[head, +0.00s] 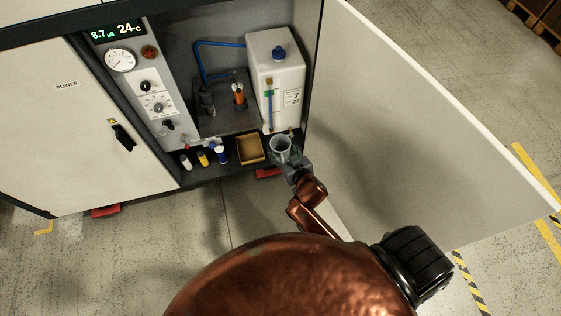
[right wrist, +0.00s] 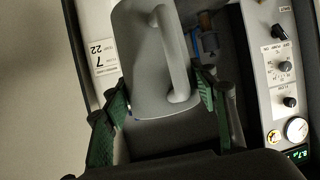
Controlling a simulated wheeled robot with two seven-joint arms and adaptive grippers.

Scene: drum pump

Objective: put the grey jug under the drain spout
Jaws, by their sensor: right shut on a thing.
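The grey jug (head: 280,144) is upright, with its open mouth showing, at the front right of the open cabinet. My right gripper (head: 292,163) is shut on it from the front. In the right wrist view, the jug (right wrist: 145,65) sits between the green finger pads of my right gripper (right wrist: 163,102), with its handle toward the camera. The white tank (head: 277,85) stands just behind the jug. A small fitting that looks like the drain spout (head: 290,131) shows low on the tank's front, close to the jug's rim. I cannot tell whether the jug is directly beneath it. My left gripper is out of view.
A yellow-brown tray (head: 250,149) sits left of the jug on the cabinet floor, with several small bottles (head: 203,159) further left. The open door (head: 420,120) stands close to the right of my arm. A control panel (head: 146,85) is on the left.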

